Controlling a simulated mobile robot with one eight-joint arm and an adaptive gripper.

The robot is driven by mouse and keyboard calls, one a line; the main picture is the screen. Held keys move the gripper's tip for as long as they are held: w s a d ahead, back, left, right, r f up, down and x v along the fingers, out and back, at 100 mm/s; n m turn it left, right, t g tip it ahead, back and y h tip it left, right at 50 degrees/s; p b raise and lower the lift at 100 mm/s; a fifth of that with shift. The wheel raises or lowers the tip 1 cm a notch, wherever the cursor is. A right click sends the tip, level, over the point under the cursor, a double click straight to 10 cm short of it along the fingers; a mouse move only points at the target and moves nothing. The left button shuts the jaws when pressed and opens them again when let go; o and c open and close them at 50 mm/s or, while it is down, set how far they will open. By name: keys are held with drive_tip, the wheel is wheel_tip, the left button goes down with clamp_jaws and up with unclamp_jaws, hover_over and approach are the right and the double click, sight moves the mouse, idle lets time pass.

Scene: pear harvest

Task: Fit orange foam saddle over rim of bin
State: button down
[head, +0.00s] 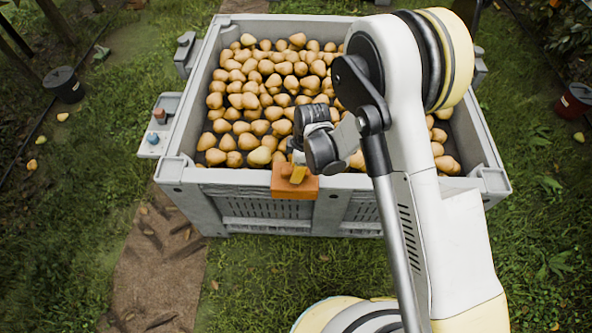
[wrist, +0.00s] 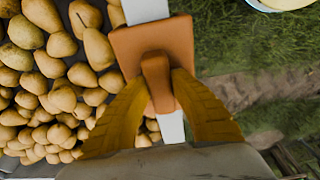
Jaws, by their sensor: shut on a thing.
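The orange foam saddle (head: 294,182) is at the near rim of the grey bin (head: 240,178) in the head view, with its front face hanging over the outside wall. In the wrist view the saddle (wrist: 184,42) lies across the pale rim (wrist: 172,127), which shows on both sides of it. My gripper (head: 298,172) has its yellow fingers shut on the saddle's upright tab. The fingers (wrist: 158,88) also show in the wrist view. The saddle's inner side is hidden, so I cannot tell how fully it is seated.
The bin is filled with many pears (head: 262,95). A side tray (head: 158,125) with small items is attached at its left. A dark bucket (head: 64,85) stands on the grass at left and a red-and-black one (head: 574,100) at right.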

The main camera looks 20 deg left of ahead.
drive_tip(key=c, duration=1.2)
unclamp_jaws()
drive_tip(key=shift+o, duration=0.2)
wheel_tip(320, 180, up, 12)
drive_tip(key=d, duration=0.1)
drive_tip(key=shift+w+d, duration=0.2)
drive_tip(key=shift+d, duration=0.2)
